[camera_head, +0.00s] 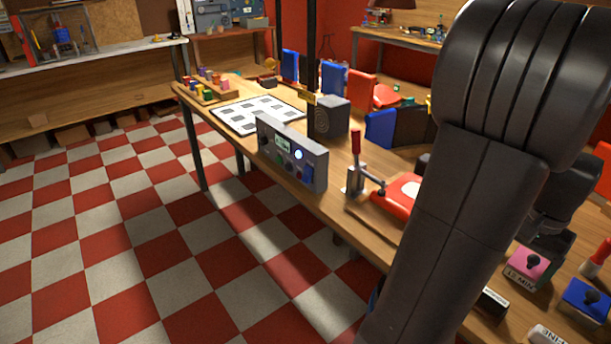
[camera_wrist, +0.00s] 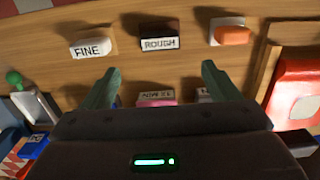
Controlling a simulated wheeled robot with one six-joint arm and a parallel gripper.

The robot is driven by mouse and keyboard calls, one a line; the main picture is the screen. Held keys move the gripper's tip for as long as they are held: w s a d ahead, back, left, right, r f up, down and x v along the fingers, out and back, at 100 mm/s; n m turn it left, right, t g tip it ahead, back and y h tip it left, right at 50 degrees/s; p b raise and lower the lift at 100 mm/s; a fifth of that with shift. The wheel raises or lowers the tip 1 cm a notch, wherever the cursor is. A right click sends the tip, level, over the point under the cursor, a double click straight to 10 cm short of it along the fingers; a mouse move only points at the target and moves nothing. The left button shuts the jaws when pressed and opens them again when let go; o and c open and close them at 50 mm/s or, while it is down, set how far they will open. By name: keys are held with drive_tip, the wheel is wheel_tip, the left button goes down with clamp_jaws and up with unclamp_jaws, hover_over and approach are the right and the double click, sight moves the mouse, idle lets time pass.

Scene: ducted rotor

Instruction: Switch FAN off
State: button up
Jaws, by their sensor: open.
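I can read no FAN label in either view, so I cannot tell which switch is FAN. In the wrist view my gripper (camera_wrist: 160,82) is open, its two greenish fingers apart, with nothing visible between the tips but bare wood and labelled blocks. Ahead are a white block marked FINE (camera_wrist: 92,48) and a dark block marked ROUGH (camera_wrist: 160,43). An orange-and-white rocker (camera_wrist: 232,35) sits to their right. A pink block (camera_wrist: 157,98) with a partly hidden label shows between the fingers.
A pink block (camera_head: 528,264) and blue block (camera_head: 585,300) stand right of my arm.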

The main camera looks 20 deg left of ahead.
drive_tip(key=shift+c, duration=0.2)
clamp_jaws()
idle(1.4)
